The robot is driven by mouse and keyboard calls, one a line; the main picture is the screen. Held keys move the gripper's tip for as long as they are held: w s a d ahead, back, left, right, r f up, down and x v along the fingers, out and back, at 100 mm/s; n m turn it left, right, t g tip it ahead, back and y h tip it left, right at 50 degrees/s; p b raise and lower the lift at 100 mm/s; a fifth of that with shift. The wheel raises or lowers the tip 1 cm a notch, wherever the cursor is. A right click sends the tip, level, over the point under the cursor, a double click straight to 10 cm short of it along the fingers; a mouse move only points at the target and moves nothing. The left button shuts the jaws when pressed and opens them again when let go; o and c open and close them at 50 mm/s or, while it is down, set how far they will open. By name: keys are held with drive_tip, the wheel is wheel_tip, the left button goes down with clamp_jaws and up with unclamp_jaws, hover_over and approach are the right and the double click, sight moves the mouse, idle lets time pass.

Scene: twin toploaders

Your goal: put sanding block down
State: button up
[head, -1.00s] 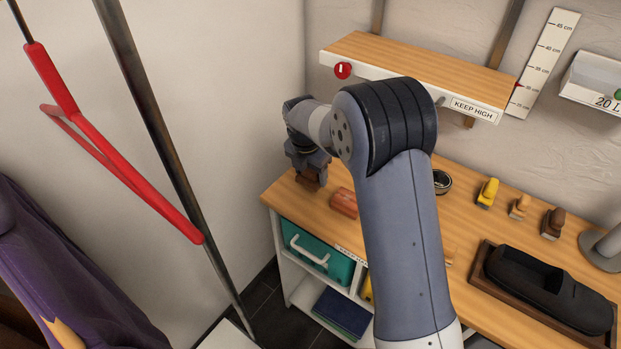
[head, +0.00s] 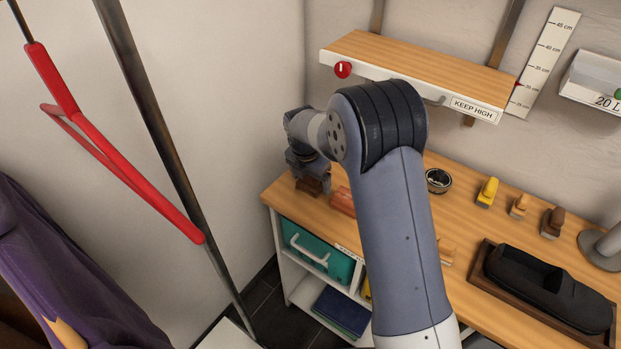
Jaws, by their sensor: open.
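My gripper (head: 308,178) points down at the left end of the wooden worktop, partly hidden behind my own wrist. A small dark brown block (head: 309,187), likely the sanding block, shows right at its fingertips, low over or on the worktop; I cannot tell whether it touches the wood. The jaws are open, though the fingers are too small and dark to make out clearly. A reddish-brown block (head: 342,201) lies just right of the gripper, partly covered by my arm.
A shelf (head: 420,62) marked KEEP HIGH hangs above. A teal box (head: 318,252) sits below.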

sight(307, 187)
wheel_tip(307, 187, up, 12)
drive_tip(key=s+a, duration=0.1)
drive_tip(key=shift+s+b, duration=0.25)
drive_tip(key=shift+b, duration=0.1)
drive_tip(key=f, duration=0.4)
drive_tip(key=w+f, duration=0.1)
drive_tip(key=f, duration=0.3)
drive_tip(key=d+f, duration=0.1)
drive_tip(key=f, duration=0.3)
drive_tip(key=shift+w+f, duration=0.25)
drive_tip(key=shift+f, duration=0.1)
wheel_tip(307, 187, up, 3)
drive_tip(key=shift+r, duration=0.7)
